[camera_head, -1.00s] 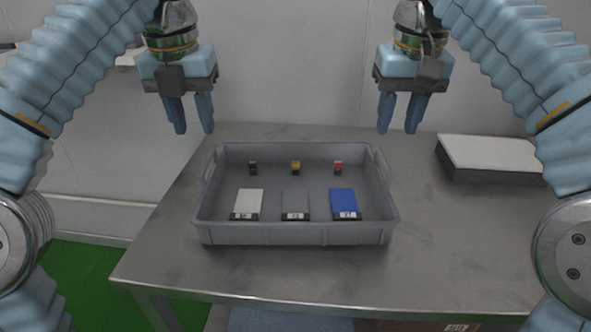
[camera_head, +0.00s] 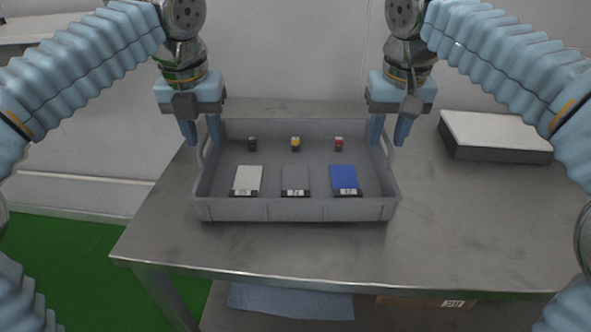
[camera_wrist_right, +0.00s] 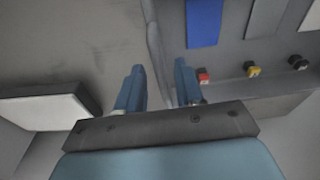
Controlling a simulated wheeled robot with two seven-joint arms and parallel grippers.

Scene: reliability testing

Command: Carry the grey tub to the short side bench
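The grey tub (camera_head: 294,211) sits upright on the metal table, holding white, grey and blue flat boxes in front and three small black, yellow and red pieces behind. My left gripper (camera_head: 201,139) is open at the tub's left side handle. My right gripper (camera_head: 390,140) is open at the right side handle. In the right wrist view, the right fingers (camera_wrist_right: 158,88) stand apart with the tub's side wall (camera_wrist_right: 157,40) running between them. Contact is unclear. A pale surface (camera_head: 28,27) shows at the upper left; I cannot tell if it is the short side bench.
A flat white-topped dark box (camera_head: 497,132) lies on the metal table (camera_head: 300,252) right of the tub. The table is clear in front of the tub. A wall stands behind. Green floor (camera_head: 75,265) shows at the left. A blue item (camera_head: 290,300) lies below the table.

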